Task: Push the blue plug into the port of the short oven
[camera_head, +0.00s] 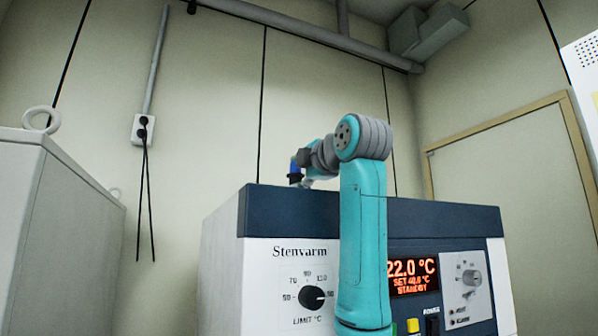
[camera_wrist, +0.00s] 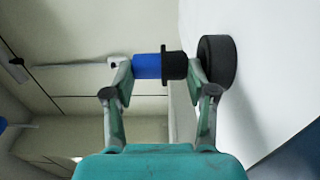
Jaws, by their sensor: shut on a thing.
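The blue plug (camera_wrist: 147,66) with its black collar and black end lies between the fingertips of my gripper (camera_wrist: 160,72), which is shut on it. In the wrist view its black end faces a black round port (camera_wrist: 217,62) on a white surface. The plug appears outside the port; a fingertip partly covers the space between them, so I cannot tell the exact gap.
The oven front carries a black dial (camera_head: 312,298) and a lit orange display (camera_head: 411,276). A grey cabinet (camera_head: 70,215) with a ring on top stands at the left. A wall socket (camera_head: 143,128) with hanging cables is behind. The air above the oven is mostly free.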

